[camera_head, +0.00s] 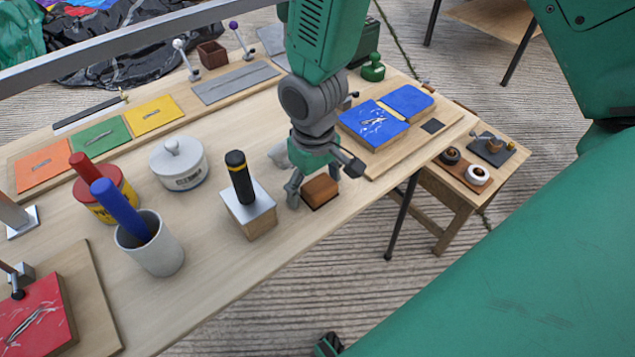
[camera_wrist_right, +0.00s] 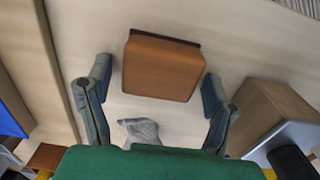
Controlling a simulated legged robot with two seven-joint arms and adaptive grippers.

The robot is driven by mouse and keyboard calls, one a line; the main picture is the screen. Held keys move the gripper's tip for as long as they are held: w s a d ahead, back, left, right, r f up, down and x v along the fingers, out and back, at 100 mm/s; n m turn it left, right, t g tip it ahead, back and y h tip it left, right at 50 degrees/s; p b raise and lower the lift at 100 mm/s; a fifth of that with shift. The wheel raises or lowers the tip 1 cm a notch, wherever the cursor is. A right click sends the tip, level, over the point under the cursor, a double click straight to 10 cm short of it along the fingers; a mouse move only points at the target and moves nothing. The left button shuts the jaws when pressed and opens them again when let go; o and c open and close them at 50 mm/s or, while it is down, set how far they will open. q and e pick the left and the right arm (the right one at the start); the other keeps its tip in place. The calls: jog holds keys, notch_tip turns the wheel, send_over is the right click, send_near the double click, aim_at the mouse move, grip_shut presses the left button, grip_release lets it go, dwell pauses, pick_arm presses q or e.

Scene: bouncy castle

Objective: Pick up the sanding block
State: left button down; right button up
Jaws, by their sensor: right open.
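The sanding block (camera_head: 320,189) is a brown-orange block with a dark underside, lying on the workbench (camera_head: 268,262) near its front edge. My right gripper (camera_head: 323,180) is above it, pointing down and open. In the right wrist view, the sanding block (camera_wrist_right: 162,68) lies between the two spread fingertips (camera_wrist_right: 156,82), with a gap on each side. In the head view, part of the block is hidden behind the gripper.
A wooden block with a metal top and black handle (camera_head: 249,208) stands close to the left finger. A grey crumpled object (camera_wrist_right: 141,131) lies beside the sanding block. A grey cup (camera_head: 158,251), white lidded pot (camera_head: 178,166) and blue pad (camera_head: 373,124) also stand on the bench.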

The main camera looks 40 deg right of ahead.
aim_at(315, 181)
jog(key=shift+d, duration=0.1)
jog(key=shift+c, duration=0.4)
jog(key=c, duration=1.2)
notch_tip(315, 181, up, 10)
jog(key=p, duration=0.3)
jog(key=shift+r, duration=0.1)
